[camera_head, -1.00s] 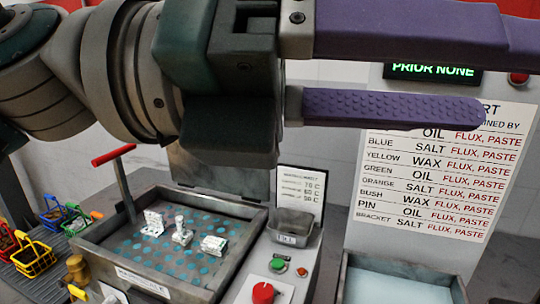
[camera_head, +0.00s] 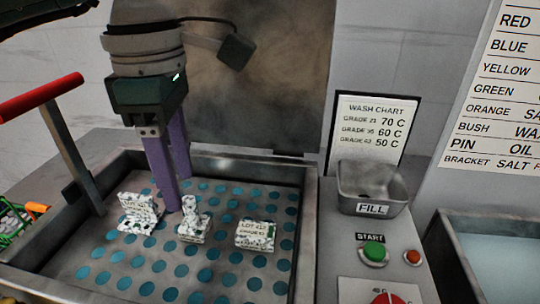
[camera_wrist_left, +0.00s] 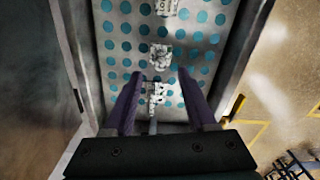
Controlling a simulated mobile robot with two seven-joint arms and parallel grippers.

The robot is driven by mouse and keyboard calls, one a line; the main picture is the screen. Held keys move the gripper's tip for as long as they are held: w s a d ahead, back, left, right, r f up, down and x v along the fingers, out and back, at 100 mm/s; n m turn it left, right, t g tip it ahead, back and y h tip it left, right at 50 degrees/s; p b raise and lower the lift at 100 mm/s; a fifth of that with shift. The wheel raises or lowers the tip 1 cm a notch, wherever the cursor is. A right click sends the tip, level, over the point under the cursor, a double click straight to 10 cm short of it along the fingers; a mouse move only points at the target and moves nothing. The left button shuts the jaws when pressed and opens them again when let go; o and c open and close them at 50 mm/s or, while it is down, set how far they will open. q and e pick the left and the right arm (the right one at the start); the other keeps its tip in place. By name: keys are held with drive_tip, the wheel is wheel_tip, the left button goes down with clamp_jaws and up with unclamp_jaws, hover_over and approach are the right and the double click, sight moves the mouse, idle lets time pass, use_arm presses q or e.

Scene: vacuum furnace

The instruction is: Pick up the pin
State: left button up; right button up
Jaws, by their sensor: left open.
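The pin (camera_head: 194,219) is a white, dark-speckled part with an upright stem on a block base, in the middle of three parts in the dotted tray. In the left wrist view the pin (camera_wrist_left: 160,54) seems to be the middle part, just beyond the fingertips. My left gripper (camera_head: 177,193) points down into the tray with purple fingers apart and empty, just behind and left of the pin in the head view. It also shows in the left wrist view (camera_wrist_left: 160,78). I cannot tell its exact height over the tray. My right gripper is not in view.
A speckled bracket-like part (camera_head: 139,212) stands left of the pin and a speckled block (camera_head: 255,235) lies right of it. The tray (camera_head: 305,255) has raised walls, an upright lid (camera_head: 260,80) behind and a red-handled lever (camera_head: 40,98) at left. A FILL bin (camera_head: 372,188) stands right.

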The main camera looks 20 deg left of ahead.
sight(188, 200)
use_arm(q)
drive_tip(key=f, duration=0.1)
drive_tip(key=f+p, duration=0.1)
drive_tip(key=f, duration=0.2)
drive_tip(key=shift+d+f+p, duration=0.3)
drive_tip(key=shift+d, duration=0.05)
drive_tip(key=shift+f, duration=0.45)
drive_tip(key=c, duration=0.5)
clamp_jaws()
drive_tip(key=shift+w, duration=0.1)
